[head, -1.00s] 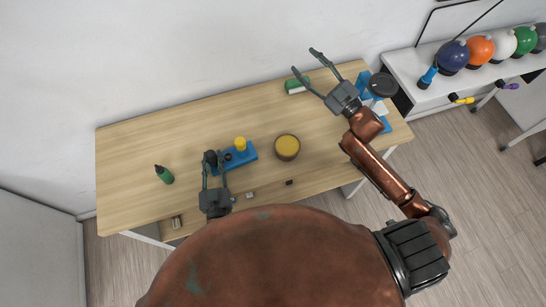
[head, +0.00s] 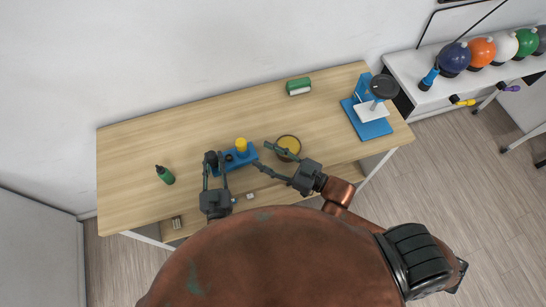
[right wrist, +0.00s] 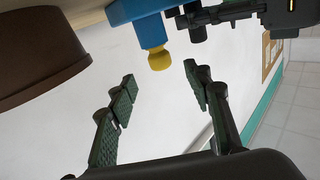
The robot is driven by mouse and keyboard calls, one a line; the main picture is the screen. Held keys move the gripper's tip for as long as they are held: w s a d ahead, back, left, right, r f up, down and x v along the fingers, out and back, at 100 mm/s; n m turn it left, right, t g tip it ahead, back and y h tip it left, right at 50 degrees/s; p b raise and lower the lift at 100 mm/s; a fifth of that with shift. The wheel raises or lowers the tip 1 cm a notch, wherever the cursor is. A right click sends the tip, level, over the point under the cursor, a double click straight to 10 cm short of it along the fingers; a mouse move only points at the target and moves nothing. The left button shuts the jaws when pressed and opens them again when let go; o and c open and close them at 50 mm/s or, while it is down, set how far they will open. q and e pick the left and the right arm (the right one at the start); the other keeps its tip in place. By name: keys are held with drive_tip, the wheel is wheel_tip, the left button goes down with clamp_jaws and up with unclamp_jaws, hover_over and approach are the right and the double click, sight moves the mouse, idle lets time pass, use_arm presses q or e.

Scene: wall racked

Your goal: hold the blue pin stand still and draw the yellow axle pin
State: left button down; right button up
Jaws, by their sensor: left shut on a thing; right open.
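The blue pin stand (head: 250,153) lies on the wooden table, with the yellow axle pin (head: 241,144) upright at its far side. My left gripper (head: 214,163) is shut on the stand's left end; its fingers hide part of that end. My right gripper (head: 262,156) is open and empty, its fingertips just right of the stand. In the right wrist view, the yellow pin end (right wrist: 159,58) sticks out of the blue stand (right wrist: 136,10), ahead of the gap between my open fingertips (right wrist: 160,78). They look apart from it. My left gripper (right wrist: 205,18) shows beside the stand.
A brown round bowl (head: 297,156) with yellow inside stands under my right fingers; it also shows in the right wrist view (right wrist: 38,55). A green bottle (head: 164,175) stands left, a green-and-white block (head: 298,86) at the back, a blue stand with a black disc (head: 372,129) right.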

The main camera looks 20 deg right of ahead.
sight(241, 144)
drive_tip(key=x, duration=0.9)
drive_tip(key=shift+w+a, duration=0.15)
drive_tip(key=shift+c, duration=0.5)
clamp_jaws()
idle(0.4)
